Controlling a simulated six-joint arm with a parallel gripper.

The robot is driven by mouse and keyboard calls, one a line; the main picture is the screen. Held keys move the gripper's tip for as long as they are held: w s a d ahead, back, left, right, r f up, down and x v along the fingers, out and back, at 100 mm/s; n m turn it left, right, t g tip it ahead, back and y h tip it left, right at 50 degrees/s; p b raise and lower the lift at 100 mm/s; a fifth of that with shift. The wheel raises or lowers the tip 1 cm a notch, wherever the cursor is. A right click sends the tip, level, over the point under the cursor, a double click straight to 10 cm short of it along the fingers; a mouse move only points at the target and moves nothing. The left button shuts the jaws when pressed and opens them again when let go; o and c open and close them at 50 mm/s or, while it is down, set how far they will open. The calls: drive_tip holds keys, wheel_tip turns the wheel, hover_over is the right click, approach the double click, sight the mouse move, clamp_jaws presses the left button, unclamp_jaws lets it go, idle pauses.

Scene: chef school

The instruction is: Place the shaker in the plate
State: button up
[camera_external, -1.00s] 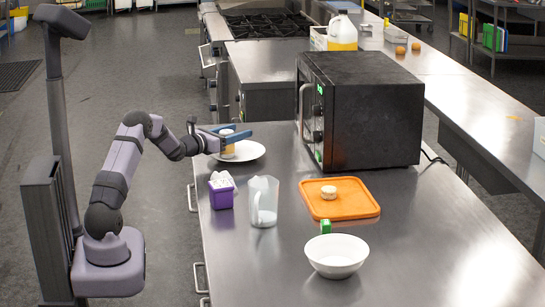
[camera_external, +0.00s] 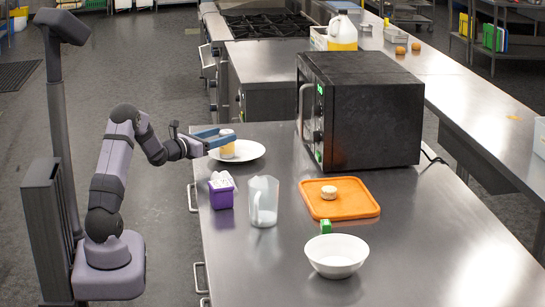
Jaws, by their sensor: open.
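The shaker (camera_external: 227,149), small with a yellowish body and a pale top, stands upright on the left part of the white plate (camera_external: 252,151). The plate lies on the steel counter, left of the black microwave. My gripper (camera_external: 222,138) is open, its blue fingers at the height of the shaker's upper part and just left of it. The fingers overlap the shaker in this view, so I cannot tell whether they touch it.
A purple box (camera_external: 221,190) and a clear pitcher (camera_external: 263,201) stand in front of the plate. The black microwave (camera_external: 372,110) is to its right. An orange tray (camera_external: 340,208) with a small pale round item and a white bowl (camera_external: 337,262) are further forward.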

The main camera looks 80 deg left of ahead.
drive_tip(key=shift+b+v, duration=0.3)
drive_tip(key=shift+v, duration=2.2)
